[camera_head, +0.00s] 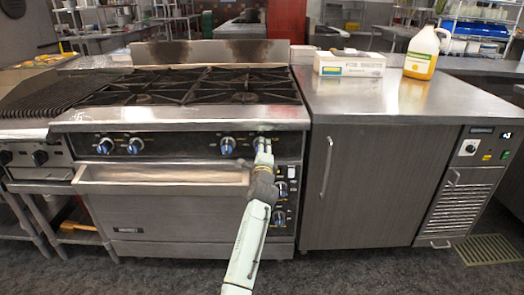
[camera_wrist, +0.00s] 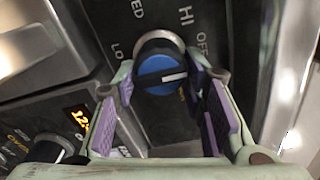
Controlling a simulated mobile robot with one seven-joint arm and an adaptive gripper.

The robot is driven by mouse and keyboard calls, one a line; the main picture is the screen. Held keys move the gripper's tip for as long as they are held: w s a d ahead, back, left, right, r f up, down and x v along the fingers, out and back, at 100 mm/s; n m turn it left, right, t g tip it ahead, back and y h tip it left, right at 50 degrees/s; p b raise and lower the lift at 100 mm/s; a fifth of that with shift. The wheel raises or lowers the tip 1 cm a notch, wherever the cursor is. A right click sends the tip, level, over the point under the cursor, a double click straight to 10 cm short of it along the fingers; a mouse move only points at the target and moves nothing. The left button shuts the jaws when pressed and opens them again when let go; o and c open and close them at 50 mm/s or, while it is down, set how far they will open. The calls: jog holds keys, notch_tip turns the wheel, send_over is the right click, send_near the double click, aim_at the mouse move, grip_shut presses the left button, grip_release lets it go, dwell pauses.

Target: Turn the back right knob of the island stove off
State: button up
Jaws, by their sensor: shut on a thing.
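The island stove (camera_head: 180,120) has a row of blue-capped knobs along its front panel. My gripper (camera_head: 263,148) reaches the right end of that row and covers the knob there. In the wrist view, this knob (camera_wrist: 160,72) has a blue face and a silver collar. A white mark on its face points to the right. The panel around it reads LO, MED, HI and OFF, with OFF at the upper right. My fingers are shut on the knob, one on its left and one on its right. Another knob (camera_head: 228,145) is just left of my gripper.
More knobs (camera_head: 281,188) are lower on the right panel. The oven handle (camera_head: 160,178) sticks out below the row on the left. A grey cabinet (camera_head: 370,180) stands to the right; its counter holds a box (camera_head: 349,64) and a jug (camera_head: 424,55).

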jog(key=o, duration=1.2)
jog(key=shift+c, duration=0.2)
jog(key=s, duration=1.2)
